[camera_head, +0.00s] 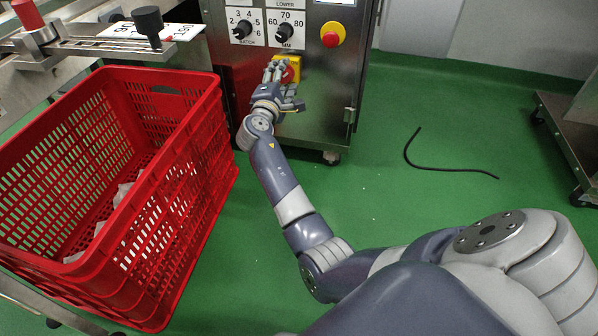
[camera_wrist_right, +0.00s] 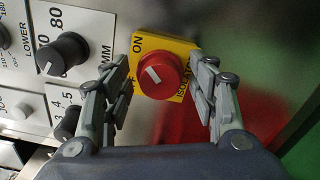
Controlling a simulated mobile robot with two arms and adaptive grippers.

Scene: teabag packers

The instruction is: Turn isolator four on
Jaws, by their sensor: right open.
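The isolator is a red rotary knob with a white mark on a yellow plate (camera_wrist_right: 164,75). "ON" and part of "ISOLATOR" can be read on the plate in the right wrist view. No number shows on it. In the head view the isolator (camera_head: 291,68) sits low on the steel cabinet front, partly hidden by my right gripper (camera_head: 286,88). In the right wrist view my right gripper (camera_wrist_right: 163,85) is open, with a finger on each side of the red knob. I cannot tell whether the fingers touch it. My left gripper is not in view.
The steel cabinet (camera_head: 340,85) carries two black dials and a red button on yellow (camera_head: 333,34) above the isolator. A red crate (camera_head: 150,230) with pale items stands at the left. A black cable (camera_head: 440,165) lies on the open green floor at the right.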

